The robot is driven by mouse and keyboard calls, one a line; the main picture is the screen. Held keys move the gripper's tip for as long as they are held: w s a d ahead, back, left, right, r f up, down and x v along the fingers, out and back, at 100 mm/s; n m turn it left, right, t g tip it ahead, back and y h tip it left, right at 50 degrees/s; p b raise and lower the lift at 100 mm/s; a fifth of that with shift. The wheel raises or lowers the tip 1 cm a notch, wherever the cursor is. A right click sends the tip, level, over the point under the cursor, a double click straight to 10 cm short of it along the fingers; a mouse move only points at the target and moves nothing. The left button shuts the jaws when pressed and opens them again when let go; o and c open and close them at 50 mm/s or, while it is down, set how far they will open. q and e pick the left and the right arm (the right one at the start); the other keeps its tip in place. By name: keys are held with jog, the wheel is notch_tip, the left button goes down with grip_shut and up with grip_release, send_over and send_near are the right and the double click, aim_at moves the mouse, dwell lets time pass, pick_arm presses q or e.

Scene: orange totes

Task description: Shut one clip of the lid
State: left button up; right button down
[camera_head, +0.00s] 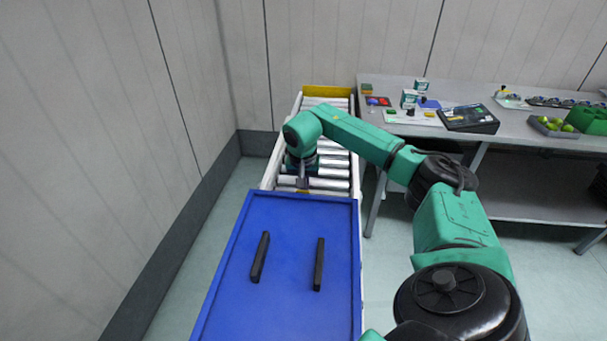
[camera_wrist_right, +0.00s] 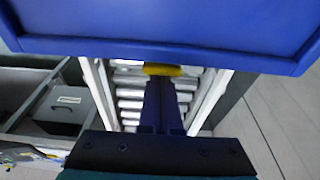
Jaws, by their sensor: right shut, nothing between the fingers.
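The blue lid (camera_head: 290,215) lies flat at the near end of the roller conveyor, with two black bars on top. Its blue edge also fills the top of the wrist view (camera_wrist_right: 160,48). A yellow clip (camera_wrist_right: 162,70) shows at the middle of that edge; I cannot tell whether it is open or shut. My right gripper (camera_head: 303,184) is at the lid's far edge, pointing down. In the wrist view its shut, empty fingers (camera_wrist_right: 162,88) reach up to the clip; whether they touch it is unclear. My left gripper is not in view.
The roller conveyor (camera_head: 335,170) runs away behind the lid to a yellow end stop (camera_head: 327,91). A grey table (camera_head: 450,140) with small boxes, a dark device and green fruit stands at the right. A wall is at the left, with bare floor beside the conveyor.

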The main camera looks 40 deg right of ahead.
jog(key=shift+w+d+r, duration=0.1)
jog(key=shift+w+d, duration=0.45)
jog(key=shift+d, duration=0.1)
notch_tip(320, 180, up, 10)
jog(key=p, duration=0.9)
jog(key=shift+p, duration=0.4)
